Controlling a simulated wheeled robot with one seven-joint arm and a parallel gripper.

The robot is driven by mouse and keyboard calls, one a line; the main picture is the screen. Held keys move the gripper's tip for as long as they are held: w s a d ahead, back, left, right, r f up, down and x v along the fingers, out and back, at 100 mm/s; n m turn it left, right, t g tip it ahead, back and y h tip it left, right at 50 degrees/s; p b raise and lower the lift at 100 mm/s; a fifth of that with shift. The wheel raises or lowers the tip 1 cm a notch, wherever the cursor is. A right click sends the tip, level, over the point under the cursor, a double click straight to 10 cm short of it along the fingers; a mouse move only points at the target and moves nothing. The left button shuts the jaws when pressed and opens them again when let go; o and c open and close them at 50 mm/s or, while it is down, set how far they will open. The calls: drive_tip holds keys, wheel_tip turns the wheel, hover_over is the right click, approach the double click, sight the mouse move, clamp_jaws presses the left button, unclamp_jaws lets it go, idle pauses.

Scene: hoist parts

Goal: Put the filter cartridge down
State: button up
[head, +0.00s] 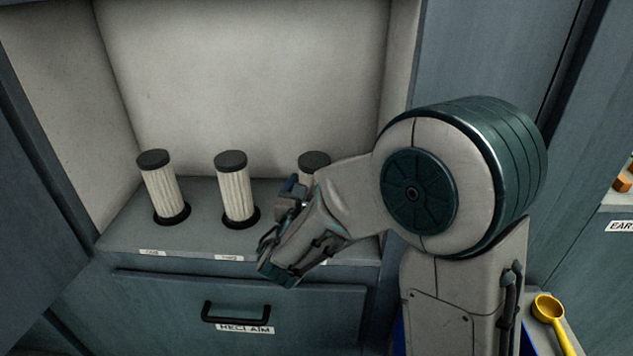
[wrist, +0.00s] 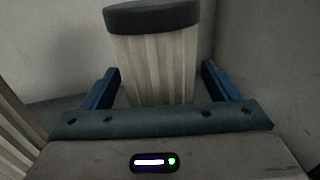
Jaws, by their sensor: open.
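Three white pleated filter cartridges with dark caps stand on the shelf of a recess in the head view: a left one (head: 163,190), a middle one (head: 236,192) and a right one (head: 314,160). My arm hides most of the right one. My gripper is at the right cartridge. In the wrist view its two blue fingers (wrist: 160,88) are open, one on each side of this cartridge (wrist: 155,65), with gaps visible between fingers and pleats. The cartridge looks upright; its foot is hidden.
The left and middle cartridges stand in dark round seats. Small labels (head: 152,252) line the shelf's front edge. Below is a drawer with a black handle (head: 236,312). Recess walls rise behind and at both sides. A yellow scoop (head: 549,310) lies at lower right.

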drive_tip(key=p+v, duration=0.1)
drive_tip(key=v, duration=0.9)
drive_tip(key=shift+s+a, duration=0.1)
drive_tip(key=shift+s, duration=0.2)
